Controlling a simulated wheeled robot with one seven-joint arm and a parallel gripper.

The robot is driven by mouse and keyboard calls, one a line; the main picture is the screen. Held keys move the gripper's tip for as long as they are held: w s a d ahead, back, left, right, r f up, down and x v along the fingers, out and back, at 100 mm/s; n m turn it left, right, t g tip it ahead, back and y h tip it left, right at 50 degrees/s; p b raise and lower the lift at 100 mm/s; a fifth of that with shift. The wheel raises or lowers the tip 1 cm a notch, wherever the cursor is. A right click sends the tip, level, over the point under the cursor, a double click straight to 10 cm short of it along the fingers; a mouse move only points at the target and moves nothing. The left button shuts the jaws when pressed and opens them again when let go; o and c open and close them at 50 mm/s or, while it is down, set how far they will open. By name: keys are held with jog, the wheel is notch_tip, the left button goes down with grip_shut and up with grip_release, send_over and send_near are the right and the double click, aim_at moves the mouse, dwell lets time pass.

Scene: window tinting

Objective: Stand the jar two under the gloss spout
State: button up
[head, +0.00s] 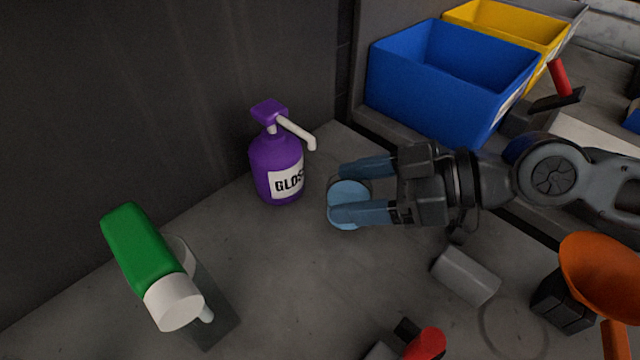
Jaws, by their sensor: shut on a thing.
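The purple gloss bottle (277,165) stands upright against the back wall, its label partly showing "GLOSS". Its white spout (299,133) points right and slightly toward the front. My gripper (352,193) comes in from the right and is shut on a light blue round jar (347,190), with one finger on each side. The jar is just right of the bottle, and the spout's tip is above and left of it in the picture. I cannot tell whether the jar touches the floor surface. No number shows on the jar.
A green bottle with a white cap (150,262) is at the left. A grey cylinder (466,276) lies on the surface below my arm. An orange bowl-like thing (600,265) and a red-handled tool (425,343) are at the front right. Blue (445,85) and yellow (510,25) bins stand behind.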

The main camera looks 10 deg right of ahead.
jog(key=a, duration=0.1)
jog(key=w+a+p, duration=0.1)
jog(key=a, duration=0.1)
jog(key=w+a, duration=0.1)
jog(key=shift+a+r, duration=0.1)
jog(key=shift+a, duration=0.25)
jog(key=shift+d+f, duration=0.15)
jog(key=shift+f, duration=0.55)
jog(key=o, duration=1.2)
jog(key=shift+s+d, duration=0.15)
jog(key=shift+d, duration=0.15)
jog(key=b+v, duration=0.2)
jog(key=v, duration=0.9)
jog(key=shift+d, duration=0.15)
